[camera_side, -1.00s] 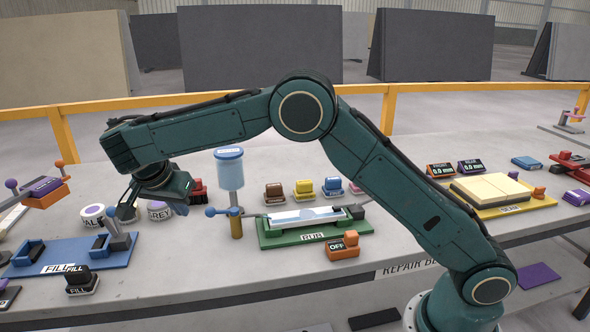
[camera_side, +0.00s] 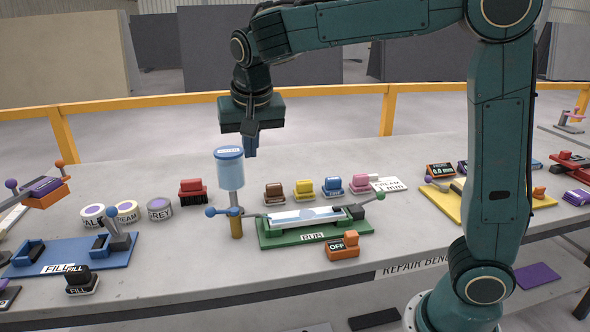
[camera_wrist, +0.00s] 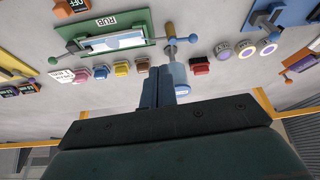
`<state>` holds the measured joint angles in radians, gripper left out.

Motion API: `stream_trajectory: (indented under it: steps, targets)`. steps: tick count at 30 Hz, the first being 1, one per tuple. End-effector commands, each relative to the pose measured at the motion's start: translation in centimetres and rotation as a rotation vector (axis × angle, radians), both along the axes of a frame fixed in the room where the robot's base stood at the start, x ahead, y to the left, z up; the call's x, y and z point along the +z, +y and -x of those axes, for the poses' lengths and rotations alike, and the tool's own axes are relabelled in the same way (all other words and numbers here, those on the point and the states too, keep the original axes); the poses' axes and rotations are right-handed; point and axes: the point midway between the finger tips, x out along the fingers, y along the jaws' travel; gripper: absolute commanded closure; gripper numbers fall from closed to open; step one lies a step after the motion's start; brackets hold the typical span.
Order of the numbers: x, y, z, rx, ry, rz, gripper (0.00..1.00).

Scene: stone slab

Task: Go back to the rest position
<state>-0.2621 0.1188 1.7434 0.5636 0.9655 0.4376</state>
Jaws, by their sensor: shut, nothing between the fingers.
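My gripper (camera_side: 251,152) hangs pointing down above the back part of the bench, up and to the right of the blue-capped bottle (camera_side: 229,168) in the side view. Its blue fingers are together and empty. In the wrist view the closed gripper (camera_wrist: 160,72) shows at the centre, beside the bottle (camera_wrist: 180,80). It touches nothing on the bench (camera_side: 190,268) that I can see.
The green RUB fixture (camera_side: 275,240) holds a pale slab. Brown, yellow, blue and pink blocks stand behind it, with a red brush (camera_side: 192,190) to the left. The blue FILL fixture (camera_side: 125,252) is at left. A yellow rail (camera_side: 330,95) runs behind the bench.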

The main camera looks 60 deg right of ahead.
Motion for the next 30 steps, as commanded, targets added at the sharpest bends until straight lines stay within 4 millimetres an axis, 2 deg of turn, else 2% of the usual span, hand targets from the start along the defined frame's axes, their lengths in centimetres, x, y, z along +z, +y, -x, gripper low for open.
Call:
stream_trajectory:
  steps: [1, 7, 14, 23, 30]
  targets:
    - [0.5, -0.6, 1.2, 0.027, -0.004, -0.002, 1.0]
    - [1.5, -1.9, 5.5, 0.145, -0.012, -0.005, 1.0]
    - [1.7, -2.8, 10.5, 0.284, -0.028, -0.003, 1.0]
    - [0.5, -3.0, 17.2, 0.461, -0.056, 0.01, 1.0]
    - [-1.4, -2.5, 21.9, 0.597, -0.082, 0.028, 1.0]
